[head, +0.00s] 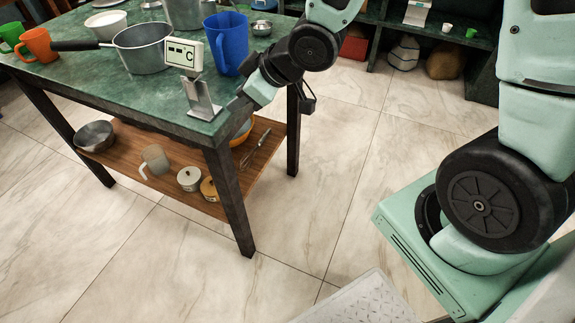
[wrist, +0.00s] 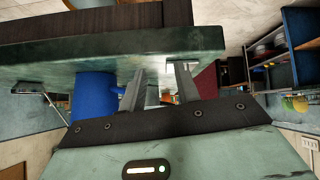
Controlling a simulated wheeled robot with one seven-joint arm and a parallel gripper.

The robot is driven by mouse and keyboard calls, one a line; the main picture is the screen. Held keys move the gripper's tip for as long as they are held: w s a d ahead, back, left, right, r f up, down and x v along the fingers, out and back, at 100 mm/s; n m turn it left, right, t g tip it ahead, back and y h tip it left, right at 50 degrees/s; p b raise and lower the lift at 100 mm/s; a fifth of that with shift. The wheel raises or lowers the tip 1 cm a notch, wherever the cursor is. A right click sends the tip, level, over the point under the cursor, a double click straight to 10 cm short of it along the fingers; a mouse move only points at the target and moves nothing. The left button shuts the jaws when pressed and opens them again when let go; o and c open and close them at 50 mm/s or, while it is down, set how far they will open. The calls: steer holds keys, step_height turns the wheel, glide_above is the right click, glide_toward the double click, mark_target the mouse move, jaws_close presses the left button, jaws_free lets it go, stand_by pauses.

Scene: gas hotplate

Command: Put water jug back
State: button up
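A tall blue jug (head: 228,42) stands upright on the green tabletop, near its right edge. The jug also shows in the wrist view (wrist: 94,97), left of the fingers, where the picture is upside down. My gripper (head: 240,108) is at the table's near right corner, in front of the jug. In the wrist view my gripper (wrist: 158,85) has its two fingers apart with a gap between them. The left finger overlaps the jug's edge in that view; I cannot tell whether they touch. Nothing is visibly held.
A scale with a display (head: 184,54) stands near the corner, left of my gripper. A saucepan (head: 143,50) is behind it, and orange (head: 39,44) and green mugs are far left. The lower shelf (head: 130,160) holds several vessels. Open floor lies right of the table.

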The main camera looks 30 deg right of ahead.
steer(key=s+a+r+g+h, duration=0.1)
steer(key=s+g+h, duration=0.1)
steer(key=s, duration=0.9)
steer(key=s+a+r+m+g+h, duration=0.1)
steer(key=s+g, duration=0.4)
steer(key=s, duration=0.7)
steer(key=shift+s+a+r+m+h, duration=0.3)
steer(key=shift+a+r+h, duration=0.2)
steer(key=shift+r+h, duration=0.35)
step_height(320, 180, up, 14)
steer(key=p, duration=1.4)
